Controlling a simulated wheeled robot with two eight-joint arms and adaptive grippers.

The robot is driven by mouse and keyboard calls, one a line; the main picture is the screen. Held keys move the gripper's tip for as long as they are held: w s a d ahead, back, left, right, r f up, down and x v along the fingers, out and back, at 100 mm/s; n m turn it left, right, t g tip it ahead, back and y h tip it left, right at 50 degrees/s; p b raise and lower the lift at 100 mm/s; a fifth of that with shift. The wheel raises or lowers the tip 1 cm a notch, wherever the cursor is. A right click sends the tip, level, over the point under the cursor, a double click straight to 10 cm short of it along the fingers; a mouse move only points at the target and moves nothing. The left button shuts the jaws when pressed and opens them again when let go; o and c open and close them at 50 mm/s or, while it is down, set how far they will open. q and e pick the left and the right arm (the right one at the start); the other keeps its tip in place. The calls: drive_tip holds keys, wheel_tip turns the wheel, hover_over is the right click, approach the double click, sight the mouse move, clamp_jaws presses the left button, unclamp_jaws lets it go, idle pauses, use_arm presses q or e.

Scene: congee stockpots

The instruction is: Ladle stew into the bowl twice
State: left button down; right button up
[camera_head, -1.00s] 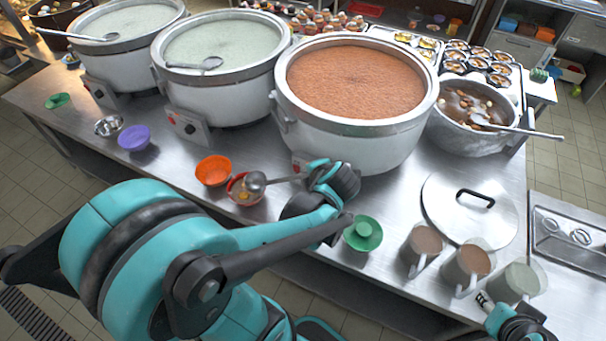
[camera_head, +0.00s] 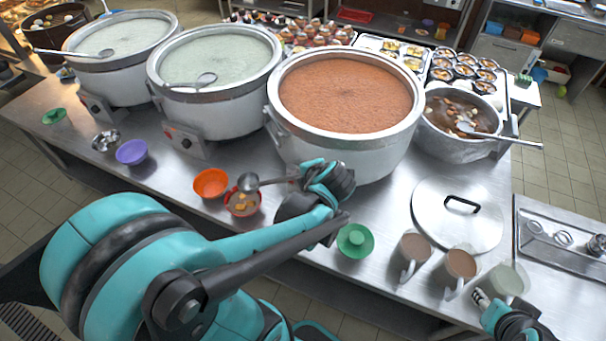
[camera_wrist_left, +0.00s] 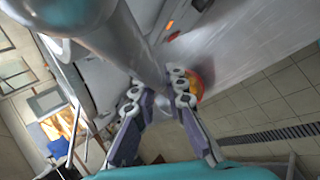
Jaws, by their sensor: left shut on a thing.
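My left gripper (camera_head: 300,184) is shut on the handle of a metal ladle in front of the large pot of reddish-brown food. The ladle's cup (camera_head: 248,182) is over the far edge of a red bowl (camera_head: 243,207); whether they touch is unclear. Pieces of stew show in the bowl. In the left wrist view the gripper fingers (camera_wrist_left: 158,100) are near a thick grey shaft (camera_wrist_left: 120,35), with the bowl (camera_wrist_left: 194,84) partly hidden behind them. The stew pot (camera_head: 455,145) at right holds brown stew and another ladle (camera_head: 500,136). My right gripper (camera_head: 495,308) is at the lower right, its jaws unclear.
An orange bowl (camera_head: 210,183) is left of the red bowl, a purple bowl (camera_head: 131,152) farther left. A green bowl (camera_head: 355,241) is near the front edge. Several mugs (camera_head: 415,250) and a pot lid (camera_head: 458,225) occupy the right. Large pots (camera_head: 350,150) line the back.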

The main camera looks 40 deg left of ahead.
idle(0.3)
use_arm(q)
wheel_tip(320, 180, up, 5)
drive_tip(key=p, duration=0.4)
drive_tip(key=shift+r+p, duration=0.1)
drive_tip(key=shift+p, duration=0.2)
